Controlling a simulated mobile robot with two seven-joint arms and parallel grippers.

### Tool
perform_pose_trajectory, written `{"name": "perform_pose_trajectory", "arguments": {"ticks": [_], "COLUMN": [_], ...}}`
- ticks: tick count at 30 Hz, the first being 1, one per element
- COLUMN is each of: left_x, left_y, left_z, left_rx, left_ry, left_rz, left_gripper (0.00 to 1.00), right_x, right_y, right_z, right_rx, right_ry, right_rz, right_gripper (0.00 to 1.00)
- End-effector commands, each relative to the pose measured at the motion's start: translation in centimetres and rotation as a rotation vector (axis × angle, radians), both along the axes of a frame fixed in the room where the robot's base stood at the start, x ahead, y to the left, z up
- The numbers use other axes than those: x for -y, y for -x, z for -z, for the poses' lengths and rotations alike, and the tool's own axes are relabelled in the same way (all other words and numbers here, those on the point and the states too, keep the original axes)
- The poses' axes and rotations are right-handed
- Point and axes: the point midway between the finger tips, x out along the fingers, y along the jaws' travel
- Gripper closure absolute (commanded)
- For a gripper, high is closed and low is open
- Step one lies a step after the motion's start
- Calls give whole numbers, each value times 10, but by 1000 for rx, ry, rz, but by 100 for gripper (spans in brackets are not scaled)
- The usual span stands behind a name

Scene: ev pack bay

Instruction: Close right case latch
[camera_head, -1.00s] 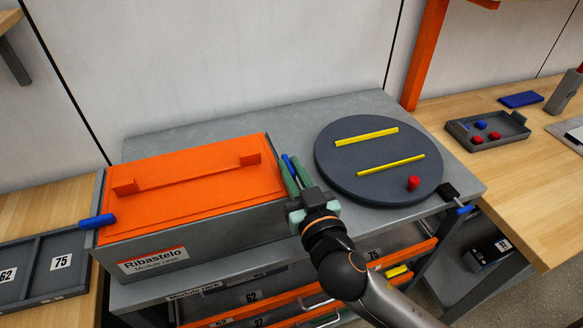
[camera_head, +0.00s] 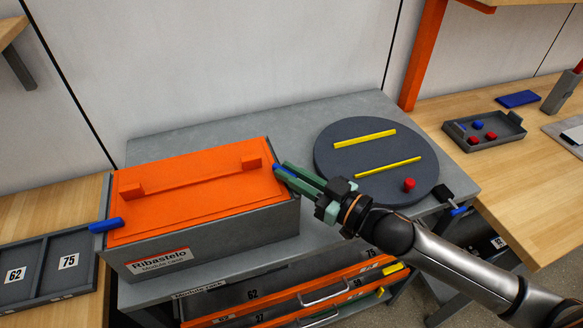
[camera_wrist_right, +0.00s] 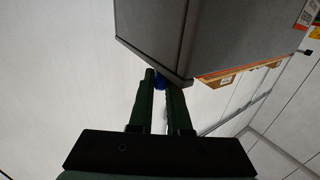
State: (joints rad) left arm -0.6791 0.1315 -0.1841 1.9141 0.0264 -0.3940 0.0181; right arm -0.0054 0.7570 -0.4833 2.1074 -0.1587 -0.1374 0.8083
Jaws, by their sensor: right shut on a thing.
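The grey module case (camera_head: 215,235) has an orange lid (camera_head: 200,190) lying on it, on the grey bench. The right case latch (camera_head: 279,170), blue, is at the right end of the case, mostly hidden by my fingers. My right gripper (camera_head: 298,177) is shut on this latch, its green fingers reaching in from the right at lid height. In the right wrist view the blue latch (camera_wrist_right: 160,82) shows between the fingertips, beside the case corner (camera_wrist_right: 182,78). The left case latch (camera_head: 105,225), also blue, sticks out at the case's left end. My left gripper is not in view.
A dark round turntable (camera_head: 345,185) with two yellow bars (camera_head: 388,167) and a red knob (camera_head: 409,185) stands right of my gripper. Open orange-fronted drawers (camera_head: 280,310) are below the bench. A grey tray (camera_head: 45,265) lies at left. Bare bench (camera_head: 230,127) lies behind the case.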

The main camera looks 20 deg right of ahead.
Motion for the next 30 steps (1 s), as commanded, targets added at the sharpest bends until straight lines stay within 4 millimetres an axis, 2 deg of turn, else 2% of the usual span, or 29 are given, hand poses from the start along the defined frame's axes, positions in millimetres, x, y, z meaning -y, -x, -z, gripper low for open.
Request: {"name": "perform_pose_trajectory", "arguments": {"ticks": [19, 30], "left_x": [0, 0], "left_y": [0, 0], "left_z": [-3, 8], "left_rx": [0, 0], "left_ry": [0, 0], "left_rz": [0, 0], "left_gripper": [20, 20], "right_x": [2, 0], "right_y": [-4, -3], "right_z": [-2, 0], "right_rx": [7, 4], "right_ry": [4, 1], "right_rz": [-527, -825], "right_gripper": [100, 100]}}
